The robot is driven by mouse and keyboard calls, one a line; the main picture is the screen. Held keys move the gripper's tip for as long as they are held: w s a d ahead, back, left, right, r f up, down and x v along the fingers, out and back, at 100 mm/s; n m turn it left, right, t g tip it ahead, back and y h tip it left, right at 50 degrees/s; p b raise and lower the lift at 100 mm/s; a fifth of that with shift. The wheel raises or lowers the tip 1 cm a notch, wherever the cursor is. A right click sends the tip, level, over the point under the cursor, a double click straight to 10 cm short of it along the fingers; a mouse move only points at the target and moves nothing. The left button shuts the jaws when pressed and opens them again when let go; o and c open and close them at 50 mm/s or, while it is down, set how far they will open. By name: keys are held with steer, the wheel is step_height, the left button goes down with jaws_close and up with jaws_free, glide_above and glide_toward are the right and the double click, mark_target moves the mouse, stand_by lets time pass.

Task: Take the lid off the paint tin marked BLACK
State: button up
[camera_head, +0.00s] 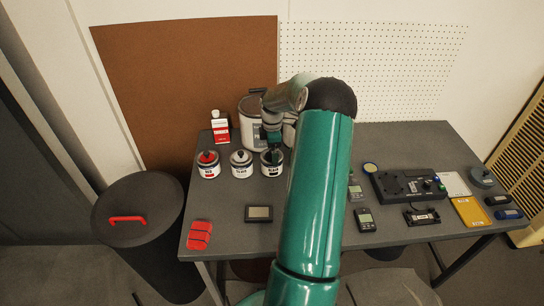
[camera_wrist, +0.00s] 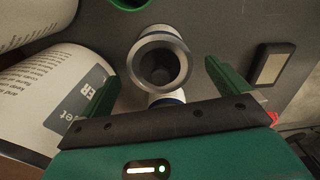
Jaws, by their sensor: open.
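Three small white paint tins stand in a row on the grey table: one with a red top (camera_head: 208,166), a middle one with a grey top (camera_head: 241,167), and the rightmost one with a dark label, apparently BLACK (camera_head: 271,167). Its marking is too small to read surely. My gripper (camera_head: 273,143) is directly over this rightmost tin and hides part of its top. In the wrist view my open gripper (camera_wrist: 165,90) has its fingers apart on either side of a round grey-rimmed top with a dark centre (camera_wrist: 160,65), apparently this tin. Contact is not visible.
Large white containers (camera_head: 250,108) stand close behind the tins, also in the wrist view (camera_wrist: 50,95). A small screen device (camera_head: 259,213) lies in front. A lidded bin (camera_head: 137,209) stands left of the table.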

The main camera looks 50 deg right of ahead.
steer(key=shift+f, duration=0.55)
steer(key=c, duration=0.9)
steer(key=shift+r, duration=0.1)
steer(key=shift+c, duration=0.2)
